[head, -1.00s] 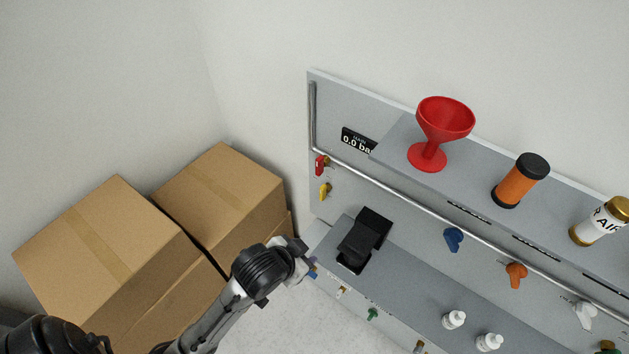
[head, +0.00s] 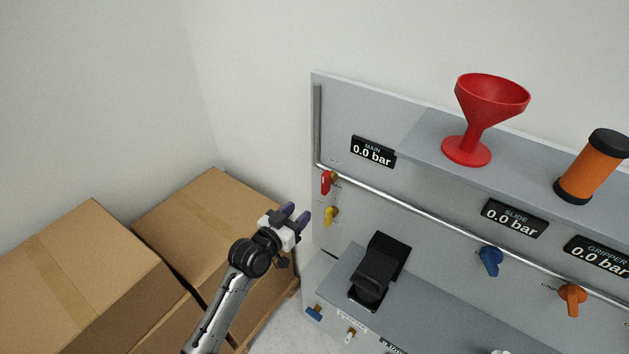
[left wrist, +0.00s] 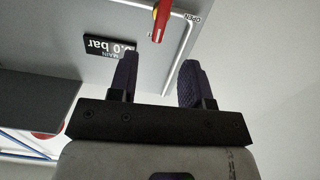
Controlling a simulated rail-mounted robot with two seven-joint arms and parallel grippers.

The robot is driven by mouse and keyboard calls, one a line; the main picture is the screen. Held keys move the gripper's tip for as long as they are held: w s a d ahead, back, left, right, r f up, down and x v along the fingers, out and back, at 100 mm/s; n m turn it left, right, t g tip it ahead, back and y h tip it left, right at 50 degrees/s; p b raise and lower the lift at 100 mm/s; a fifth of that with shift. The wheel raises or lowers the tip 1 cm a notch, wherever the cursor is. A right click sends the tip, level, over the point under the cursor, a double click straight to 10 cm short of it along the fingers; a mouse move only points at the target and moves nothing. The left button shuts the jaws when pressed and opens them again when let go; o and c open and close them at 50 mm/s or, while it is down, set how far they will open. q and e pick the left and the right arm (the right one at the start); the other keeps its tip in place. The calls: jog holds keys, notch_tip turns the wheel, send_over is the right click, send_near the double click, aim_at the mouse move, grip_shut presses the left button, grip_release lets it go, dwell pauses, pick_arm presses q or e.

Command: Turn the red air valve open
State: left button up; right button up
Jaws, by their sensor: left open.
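The red air valve (head: 326,182) is a small red handle on the left end of the pipe on the grey panel. Its handle hangs down in the head view. In the left wrist view the red handle (left wrist: 161,18) shows at the top, beside an "OPEN" label. My left gripper (head: 296,215) is open and empty, left of and a little below the valve, apart from it. Its two purple fingers (left wrist: 158,80) are spread in the left wrist view, with the valve beyond the fingertips. The MAIN display (head: 372,152) reads 0.0 bar. My right gripper is not in view.
A yellow valve (head: 331,215) sits just below the red one. Cardboard boxes (head: 80,265) stand at the left. A black device (head: 380,270) is on the lower ledge. A red funnel (head: 485,110) and an orange cylinder (head: 592,168) stand on the upper shelf.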

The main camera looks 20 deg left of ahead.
aim_at(323, 183)
pick_arm(q)
jog(key=shift+t, duration=0.4)
jog(key=b+x, duration=0.1)
jog(key=x, duration=0.8)
jog(key=r+b+x, duration=0.1)
jog(key=x, duration=0.3)
jog(key=shift+w+b, duration=0.35)
jog(key=shift+w, duration=0.05)
jog(key=shift+c, duration=0.2)
grip_shut()
